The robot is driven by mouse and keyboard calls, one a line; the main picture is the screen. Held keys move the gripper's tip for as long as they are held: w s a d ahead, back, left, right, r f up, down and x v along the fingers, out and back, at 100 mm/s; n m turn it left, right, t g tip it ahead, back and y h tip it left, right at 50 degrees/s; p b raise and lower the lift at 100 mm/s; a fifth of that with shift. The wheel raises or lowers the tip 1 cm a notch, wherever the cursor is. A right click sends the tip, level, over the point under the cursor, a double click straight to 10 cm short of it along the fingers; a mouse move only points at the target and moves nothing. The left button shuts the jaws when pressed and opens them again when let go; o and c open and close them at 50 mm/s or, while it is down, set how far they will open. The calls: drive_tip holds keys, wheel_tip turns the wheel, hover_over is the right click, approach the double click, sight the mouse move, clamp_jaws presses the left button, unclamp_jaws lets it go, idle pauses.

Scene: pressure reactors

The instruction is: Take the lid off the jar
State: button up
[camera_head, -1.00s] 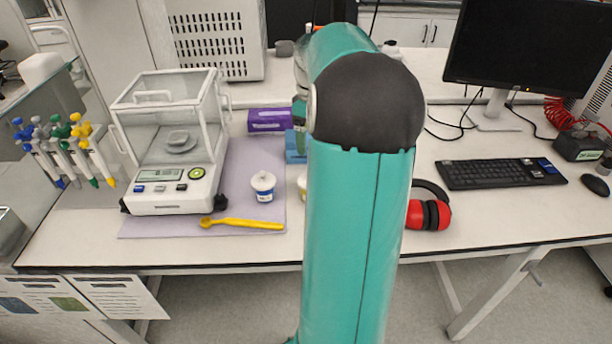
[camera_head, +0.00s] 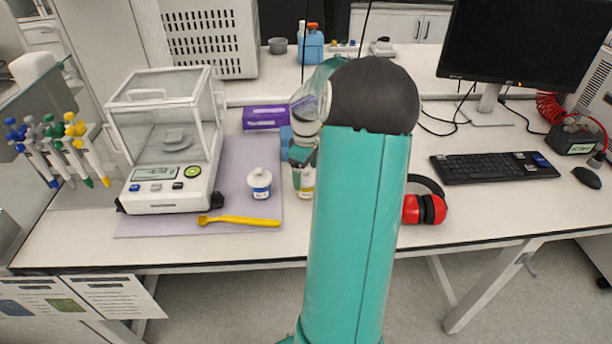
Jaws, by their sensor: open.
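A small white jar (camera_head: 260,189) with a blue label stands upright on the lilac mat. Its white knobbed lid (camera_head: 259,174) is on it. A second container (camera_head: 306,181) with a yellow-green label stands to its right, partly hidden by my arm. My gripper (camera_head: 302,157) shows only in part beside my arm, above and right of the white jar and apart from it. It is open. Its fingertips are hard to make out, and nothing is visibly held.
A glass-sided balance (camera_head: 166,188) stands left of the jar. A yellow spoon (camera_head: 238,221) lies in front, and a purple box (camera_head: 266,117) sits behind. Red earmuffs (camera_head: 425,209) and a keyboard (camera_head: 494,167) are to the right. The front right bench is clear.

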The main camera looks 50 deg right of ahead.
drive_tip(key=c, duration=1)
drive_tip(key=shift+o, duration=0.2)
drive_tip(key=shift+r, duration=0.1)
drive_tip(key=shift+r, duration=0.5)
wheel_tip(320, 180, up, 2)
drive_tip(key=shift+a+r, duration=0.15)
drive_tip(key=shift+r, duration=0.1)
drive_tip(key=a+r, duration=0.9)
drive_tip(key=a, duration=0.4)
drive_tip(key=shift+s+a, duration=0.2)
drive_tip(key=shift+a, duration=0.2)
